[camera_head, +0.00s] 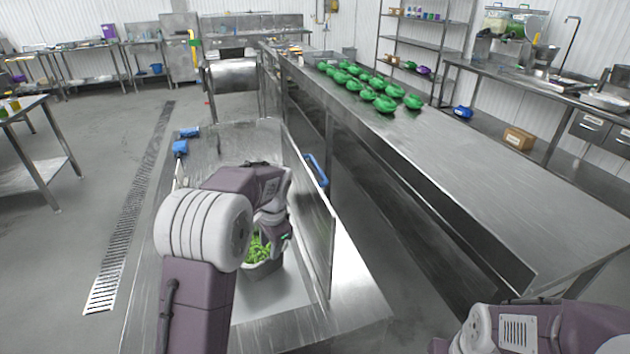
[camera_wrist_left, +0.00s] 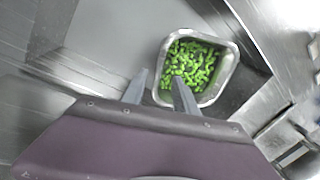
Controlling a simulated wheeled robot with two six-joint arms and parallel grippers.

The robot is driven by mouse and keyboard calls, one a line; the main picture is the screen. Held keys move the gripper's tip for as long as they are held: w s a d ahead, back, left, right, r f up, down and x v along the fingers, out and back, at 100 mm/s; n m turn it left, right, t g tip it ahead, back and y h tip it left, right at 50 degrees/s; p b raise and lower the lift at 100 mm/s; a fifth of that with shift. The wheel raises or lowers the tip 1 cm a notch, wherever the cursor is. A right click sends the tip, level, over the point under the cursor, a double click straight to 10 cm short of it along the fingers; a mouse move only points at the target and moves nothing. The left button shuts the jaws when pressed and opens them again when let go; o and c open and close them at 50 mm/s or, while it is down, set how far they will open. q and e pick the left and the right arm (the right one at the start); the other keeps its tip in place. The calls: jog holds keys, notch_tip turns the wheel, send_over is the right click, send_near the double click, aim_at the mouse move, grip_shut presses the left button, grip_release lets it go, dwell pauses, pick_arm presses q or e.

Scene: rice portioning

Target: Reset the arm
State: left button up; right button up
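My left arm reaches over a steel cart (camera_head: 300,304) in the head view. Its gripper points down at a metal container (camera_head: 262,268) of chopped green food (camera_head: 257,247). The arm hides part of the container. In the left wrist view the squarish steel container (camera_wrist_left: 237,62) holds the green pieces (camera_wrist_left: 190,62). The two fingers of my left gripper (camera_wrist_left: 158,84) are apart with nothing between them. One fingertip overlaps the container's near edge in the picture; I cannot tell whether it touches. My right arm shows at the bottom right of the head view, its gripper out of view.
An upright steel panel (camera_head: 312,225) stands along the cart's right side, with a blue handle (camera_head: 317,170) beyond it. A long steel counter (camera_head: 440,150) runs to the right, with several green bowls (camera_head: 384,104) at its far part.

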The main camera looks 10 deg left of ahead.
pick_arm(q)
jog(key=w+p+v, duration=0.1)
jog(key=p+v, duration=0.2)
jog(key=v, duration=0.2)
jog(key=s+d+n+p, duration=0.1)
jog(key=s+d, duration=0.1)
jog(key=s, duration=0.3)
jog(key=s+d+f+n+h+p, duration=0.1)
jog(key=s+d, duration=0.1)
jog(key=s, duration=0.4)
jog(key=s+d+n+p, duration=0.1)
jog(key=s+d, duration=0.1)
jog(key=s, duration=0.4)
jog(key=shift+f+h, duration=0.15)
jog(key=shift+h, duration=0.15)
jog(key=s+f+n, duration=0.2)
jog(key=s, duration=0.1)
jog(key=s+d+f+n, duration=0.1)
jog(key=s, duration=0.1)
jog(key=shift+f+g+h, duration=0.3)
jog(key=shift+f+g, duration=0.05)
jog(key=shift+g, duration=0.05)
jog(key=shift+w+n, duration=0.5)
jog(key=shift+n, duration=0.1)
jog(key=shift+w, duration=0.1)
